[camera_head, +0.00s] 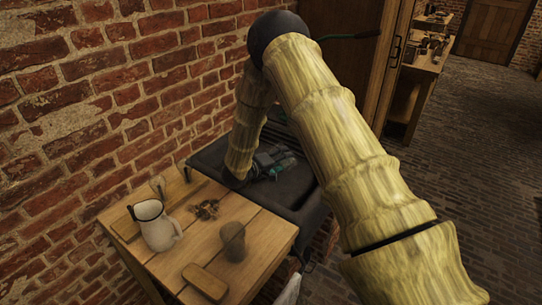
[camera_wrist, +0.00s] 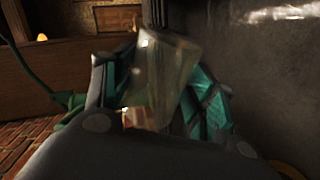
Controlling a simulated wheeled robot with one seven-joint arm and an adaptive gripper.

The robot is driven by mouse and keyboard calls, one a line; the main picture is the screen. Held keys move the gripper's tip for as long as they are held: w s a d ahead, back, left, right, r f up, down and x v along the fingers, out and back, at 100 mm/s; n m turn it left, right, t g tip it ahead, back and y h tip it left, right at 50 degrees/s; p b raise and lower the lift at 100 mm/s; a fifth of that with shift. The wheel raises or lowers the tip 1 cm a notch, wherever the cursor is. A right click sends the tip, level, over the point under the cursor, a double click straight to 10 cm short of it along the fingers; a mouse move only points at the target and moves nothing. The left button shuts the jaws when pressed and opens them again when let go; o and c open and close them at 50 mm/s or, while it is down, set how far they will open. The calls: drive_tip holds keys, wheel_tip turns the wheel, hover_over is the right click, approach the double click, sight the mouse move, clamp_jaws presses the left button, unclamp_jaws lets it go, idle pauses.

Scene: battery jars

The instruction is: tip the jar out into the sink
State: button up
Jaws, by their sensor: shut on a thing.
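A clear glass jar (camera_wrist: 163,70) shows in the wrist view between the teal pads of my gripper (camera_wrist: 160,100). The gripper is shut on it, and the jar looks tilted. Its contents cannot be made out. In the head view my gripper (camera_head: 274,163) is low over the dark sink (camera_head: 208,158), beside the wooden table. The jar is too small and too covered by the gripper to make out clearly there. My arm hides much of the sink's back and right side.
On the wooden table (camera_head: 190,250) stand a white jug (camera_head: 155,226), a brown cup (camera_head: 233,241), a wooden block (camera_head: 205,281), a small brown pile (camera_head: 206,209) and a clear glass item (camera_head: 158,186). A brick wall (camera_head: 90,110) rises at the left. Open floor lies right.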

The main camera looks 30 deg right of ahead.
drive_tip(key=shift+w+r+n+g, duration=0.3)
drive_tip(key=shift+w+r+n, duration=0.05)
drive_tip(key=shift+w+n, duration=0.25)
